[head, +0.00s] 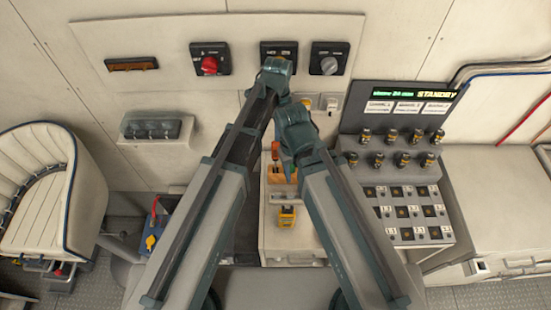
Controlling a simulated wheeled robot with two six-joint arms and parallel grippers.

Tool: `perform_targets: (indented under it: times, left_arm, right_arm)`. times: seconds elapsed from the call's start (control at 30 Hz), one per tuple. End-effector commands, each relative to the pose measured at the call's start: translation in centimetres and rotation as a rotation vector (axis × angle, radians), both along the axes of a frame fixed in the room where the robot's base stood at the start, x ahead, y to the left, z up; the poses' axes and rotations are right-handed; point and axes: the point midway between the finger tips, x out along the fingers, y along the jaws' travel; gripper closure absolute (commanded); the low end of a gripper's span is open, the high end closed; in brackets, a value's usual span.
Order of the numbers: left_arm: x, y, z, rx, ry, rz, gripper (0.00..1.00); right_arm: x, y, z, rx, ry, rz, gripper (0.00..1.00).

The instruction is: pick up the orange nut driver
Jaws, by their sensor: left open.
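A small orange item (275,150), which looks like the nut driver's handle, stands upright above the pale bench, just left of my arm. Its lower part is hard to make out.
An orange-brown tray (273,178) and a yellow device (287,217) are on the bench (290,243). A control console (405,180) with knobs and a lit display stands right. Switch panels (210,59) line the wall. A cushioned seat (40,190) is at left.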

Motion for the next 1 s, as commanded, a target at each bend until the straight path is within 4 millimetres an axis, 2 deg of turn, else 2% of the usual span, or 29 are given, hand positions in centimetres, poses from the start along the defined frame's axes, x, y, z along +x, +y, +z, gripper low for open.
perform_targets:
  times: [0.03,0.5,0.6,0.83,1.0]
  left_arm:
    - [0.0,0.0,-1.0,0.000,0.000,0.000,0.31]
    - [0.0,0.1,-7.5,0.000,0.000,0.001,0.31]
    - [0.0,0.1,-8.1,0.000,0.000,0.001,0.31]
    - [0.0,0.1,-8.1,0.000,0.000,0.001,0.31]
    - [-0.1,0.3,-9.3,0.000,0.000,0.001,0.31]
  right_arm:
    - [0.0,0.0,-1.0,0.000,0.000,0.001,0.50]
    - [0.1,0.0,-7.5,0.000,-0.003,0.001,0.50]
    - [0.1,0.0,-8.1,0.000,-0.004,0.001,0.50]
    - [0.1,0.0,-8.1,0.000,-0.004,0.000,0.50]
    - [0.1,0.0,-9.3,0.000,-0.003,0.002,0.50]
